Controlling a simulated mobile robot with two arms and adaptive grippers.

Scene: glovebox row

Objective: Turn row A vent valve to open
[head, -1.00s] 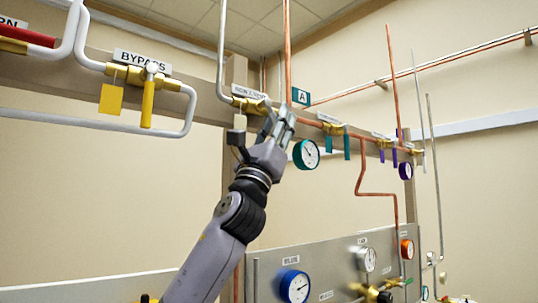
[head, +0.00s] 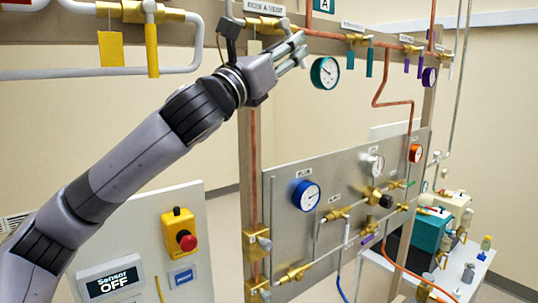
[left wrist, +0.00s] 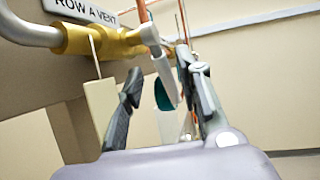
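The row A vent valve (head: 262,23) is a brass body on the pipe at the top of the head view, under a white label (head: 264,6). In the left wrist view the brass body (left wrist: 95,42) is at upper left, below its "ROW A VENT" label (left wrist: 85,10). Its pale lever (left wrist: 163,72) slants down and right from the brass. My left gripper (head: 303,48) is just right of the valve. In the left wrist view its fingers (left wrist: 165,90) are apart, with the lever appearing between them. I cannot tell whether they touch it. My right gripper is not in view.
A blank beige tag (left wrist: 101,112) hangs from the valve. A teal gauge (head: 325,73) is close below the left gripper. The yellow-tagged bypass valve (head: 150,12) is at left. A metal gauge panel (head: 340,200) and a red stop button (head: 186,240) are below.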

